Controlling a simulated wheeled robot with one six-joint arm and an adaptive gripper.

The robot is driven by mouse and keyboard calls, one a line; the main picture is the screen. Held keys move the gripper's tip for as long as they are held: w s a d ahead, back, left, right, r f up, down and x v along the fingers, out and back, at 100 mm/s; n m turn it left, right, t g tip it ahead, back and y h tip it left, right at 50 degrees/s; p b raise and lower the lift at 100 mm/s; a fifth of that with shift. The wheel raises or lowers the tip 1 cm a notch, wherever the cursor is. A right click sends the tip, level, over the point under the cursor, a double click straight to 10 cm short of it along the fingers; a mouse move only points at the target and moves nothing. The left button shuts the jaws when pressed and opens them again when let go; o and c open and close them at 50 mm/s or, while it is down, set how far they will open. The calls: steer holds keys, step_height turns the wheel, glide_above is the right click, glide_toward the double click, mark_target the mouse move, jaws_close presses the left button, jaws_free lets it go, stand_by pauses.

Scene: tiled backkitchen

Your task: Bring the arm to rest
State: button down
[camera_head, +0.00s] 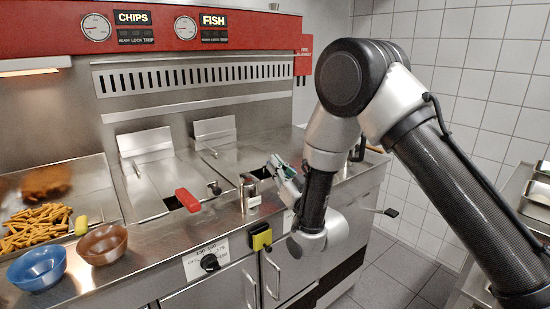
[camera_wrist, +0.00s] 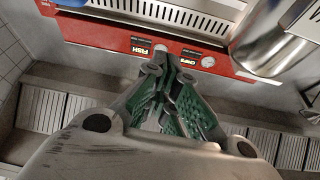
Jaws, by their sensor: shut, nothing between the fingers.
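My gripper (camera_head: 284,172) is at the end of my bent arm, above the right part of the steel fryer counter in the head view. Part of it is hidden by my arm. In the wrist view its green-padded fingers (camera_wrist: 168,82) are shut with nothing between them. They point toward the red panel with the CHIPS and FISH signs. I cannot tell its exact height above the counter.
The fryer counter (camera_head: 225,222) has two lidded fryers and a red handle (camera_head: 188,200). A blue bowl (camera_head: 37,267), a brown bowl (camera_head: 102,244) and chips (camera_head: 35,226) are at left. A metal shaker (camera_head: 248,190) stands near the front edge. Tiled floor is clear at right.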

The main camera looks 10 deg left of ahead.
steer(key=w+d+r+m+g+h, duration=0.1)
steer(key=w+d+r+h, duration=0.25)
steer(key=d, duration=0.25)
steer(key=w+d+r+m+h, duration=0.1)
steer(key=w+d+r+h, duration=0.25)
steer(key=d, duration=0.25)
steer(key=s+d+r+m+g+h, duration=0.1)
steer(key=s+d+r+h, duration=0.15)
steer(key=d, duration=0.45)
steer(key=s+d+r+m+g+h, duration=0.1)
steer(key=s+d+g, duration=0.15)
steer(key=d, duration=0.45)
steer(key=s+d+m+g+h, duration=0.2)
steer(key=s+d+g+h, duration=0.1)
steer(key=s+d, duration=1.05)
steer(key=s+d+f+g+h, duration=0.1)
steer(key=s+d+g, duration=0.1)
steer(key=s, duration=0.8)
steer(key=s+d+f+m+g, duration=0.1)
steer(key=s+d, duration=0.3)
steer(key=s, duration=0.6)
steer(key=shift+d+m+g+h, duration=0.3)
steer(key=shift+d+g+h, duration=0.05)
steer(key=shift+g, duration=0.5)
steer(key=shift+s, duration=0.1)
